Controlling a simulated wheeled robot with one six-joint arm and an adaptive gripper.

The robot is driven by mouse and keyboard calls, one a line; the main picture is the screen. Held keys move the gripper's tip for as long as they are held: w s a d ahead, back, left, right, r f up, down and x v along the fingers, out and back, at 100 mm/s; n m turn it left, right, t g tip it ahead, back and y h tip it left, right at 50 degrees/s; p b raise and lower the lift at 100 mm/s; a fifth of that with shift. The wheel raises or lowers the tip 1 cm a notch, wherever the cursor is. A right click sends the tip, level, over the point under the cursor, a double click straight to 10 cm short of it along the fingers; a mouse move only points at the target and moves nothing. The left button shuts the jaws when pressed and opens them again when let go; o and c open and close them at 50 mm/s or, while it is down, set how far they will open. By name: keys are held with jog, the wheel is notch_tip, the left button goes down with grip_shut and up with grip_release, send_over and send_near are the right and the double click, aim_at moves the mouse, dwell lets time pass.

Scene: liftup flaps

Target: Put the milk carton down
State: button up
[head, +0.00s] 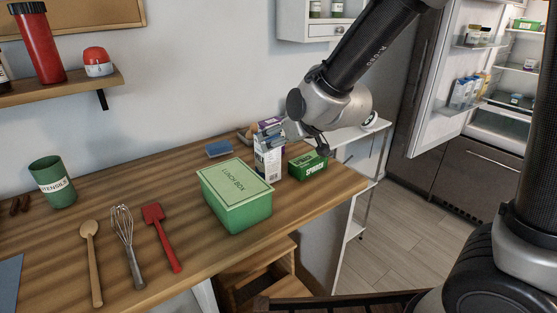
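A milk carton (268,165), white with dark print, is upright on the wooden counter (110,215), behind the green lunch box. Its base seems to be at the counter surface, but the lunch box partly hides that area. My gripper (296,143) is at the carton's top, reaching in from the upper right. One dark finger shows to the right of the carton, over the spinach box. The other finger blends with the carton's top, so I cannot tell whether the fingers touch or grip it.
The green lunch box (236,197) stands close in front, and a green spinach box (308,167) stands to the right. A blue item (219,149) lies behind. A spoon, whisk (126,245), red spatula (160,236) and green utensil cup (52,183) are at left. The fridge (500,110) is open.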

aim_at(268, 156)
jog(key=shift+w+r+t, duration=0.3)
jog(key=shift+w, duration=0.05)
jog(key=x, duration=0.7)
jog(key=shift+w+a+r, duration=0.1)
jog(key=shift+w+a, duration=0.1)
jog(key=shift+w, duration=0.35)
grip_shut()
